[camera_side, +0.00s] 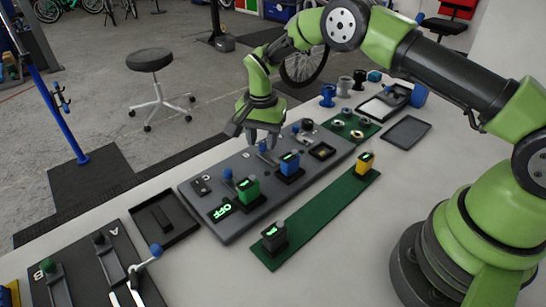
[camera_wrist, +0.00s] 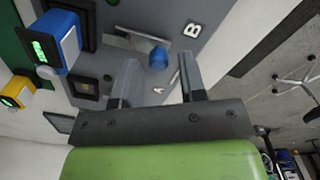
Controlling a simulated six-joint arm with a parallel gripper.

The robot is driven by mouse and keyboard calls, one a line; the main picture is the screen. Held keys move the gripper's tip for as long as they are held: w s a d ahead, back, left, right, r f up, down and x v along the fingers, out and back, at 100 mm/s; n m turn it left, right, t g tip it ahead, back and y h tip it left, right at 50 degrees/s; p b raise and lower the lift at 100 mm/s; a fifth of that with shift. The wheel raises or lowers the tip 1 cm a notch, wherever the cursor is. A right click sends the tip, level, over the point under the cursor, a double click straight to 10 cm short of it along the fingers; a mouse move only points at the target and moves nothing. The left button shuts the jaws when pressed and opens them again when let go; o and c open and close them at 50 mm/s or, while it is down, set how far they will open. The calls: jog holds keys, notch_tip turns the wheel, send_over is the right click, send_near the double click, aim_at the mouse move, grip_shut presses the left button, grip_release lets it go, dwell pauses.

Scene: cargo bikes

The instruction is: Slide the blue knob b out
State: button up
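A round blue knob (camera_wrist: 158,58) sits at the end of a light metal piece on the dark grey panel, near a white letter B (camera_wrist: 192,30). In the side view a blue knob (camera_side: 263,147) shows just below my gripper (camera_side: 260,137), partly hidden by the fingers. My gripper also shows in the wrist view (camera_wrist: 159,68). Its two fingers are apart, and the knob appears between and just beyond their tips. I cannot tell whether the fingers touch it.
The dark panel (camera_side: 232,228) carries other blue knobs (camera_side: 228,173), a green block (camera_side: 248,190) and a blue block (camera_side: 289,163) with lit displays. A green strip (camera_side: 318,222) with yellow and black blocks lies in front.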

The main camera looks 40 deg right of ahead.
aim_at(263, 144)
jog(key=shift+r, duration=2.85)
jog(key=shift+r, duration=0.45)
jog(key=s+r+n+t+y, duration=0.1)
jog(key=s+r+n+t, duration=0.1)
jog(key=s+r, duration=0.5)
jog(key=s+r+n+t, duration=0.1)
jog(key=s+r, duration=0.1)
jog(key=r, duration=0.8)
jog(key=s+r+n+t, duration=0.1)
jog(key=s+n+t, duration=0.1)
jog(key=s, duration=0.7)
jog(key=s+r+n+t+y, duration=0.1)
jog(key=s+r+n+t, duration=0.1)
jog(key=s, duration=0.8)
jog(key=shift+n, duration=0.5)
jog(key=shift+s+a, duration=0.1)
